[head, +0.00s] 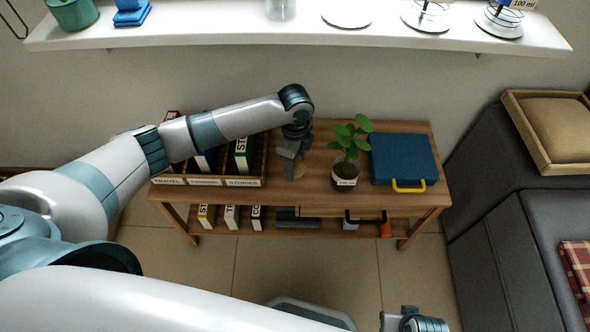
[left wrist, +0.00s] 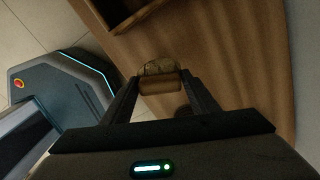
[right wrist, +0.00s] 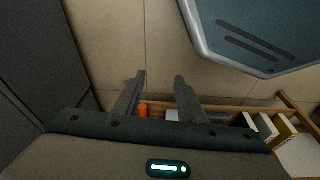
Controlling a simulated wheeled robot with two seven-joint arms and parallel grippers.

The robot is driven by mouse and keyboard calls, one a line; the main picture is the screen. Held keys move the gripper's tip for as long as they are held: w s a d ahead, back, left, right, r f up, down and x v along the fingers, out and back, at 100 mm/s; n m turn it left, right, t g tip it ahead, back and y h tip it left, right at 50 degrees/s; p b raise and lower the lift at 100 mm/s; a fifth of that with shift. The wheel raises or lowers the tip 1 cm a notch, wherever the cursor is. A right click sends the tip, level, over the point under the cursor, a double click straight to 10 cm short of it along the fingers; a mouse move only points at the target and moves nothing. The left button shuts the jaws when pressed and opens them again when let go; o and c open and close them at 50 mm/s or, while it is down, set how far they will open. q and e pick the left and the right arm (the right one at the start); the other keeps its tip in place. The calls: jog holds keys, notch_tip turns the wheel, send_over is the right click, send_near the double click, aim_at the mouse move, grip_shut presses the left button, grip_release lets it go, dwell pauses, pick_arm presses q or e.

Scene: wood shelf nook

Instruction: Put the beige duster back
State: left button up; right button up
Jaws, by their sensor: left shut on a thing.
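My left gripper (head: 289,165) is over the top of the wooden shelf unit (head: 285,225), between the file organizer and the potted plant. It is shut on the beige duster (left wrist: 160,69), which sits between the fingertips in the left wrist view. I cannot tell whether the duster touches the board. My right gripper (right wrist: 159,77) is open and empty, low in front of the unit; it is partly cut off in the head view.
A wooden organizer (head: 209,182) with several binders stands left of the gripper. A potted plant (head: 346,172) and a blue case (head: 403,159) stand to the right. A white wall shelf (head: 300,36) is above; a dark sofa (head: 500,230) is right.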

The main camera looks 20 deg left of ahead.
aim_at(295, 171)
jog(key=shift+f, duration=0.1)
pick_arm(q)
jog(key=shift+f, duration=0.25)
notch_tip(295, 171, down, 3)
jog(key=shift+r, duration=0.1)
jog(key=shift+f, duration=0.35)
pick_arm(e)
jog(key=shift+r, duration=0.5)
pick_arm(q)
jog(key=shift+f, duration=0.15)
jog(key=o, duration=1)
pick_arm(e)
jog(key=shift+f, duration=0.1)
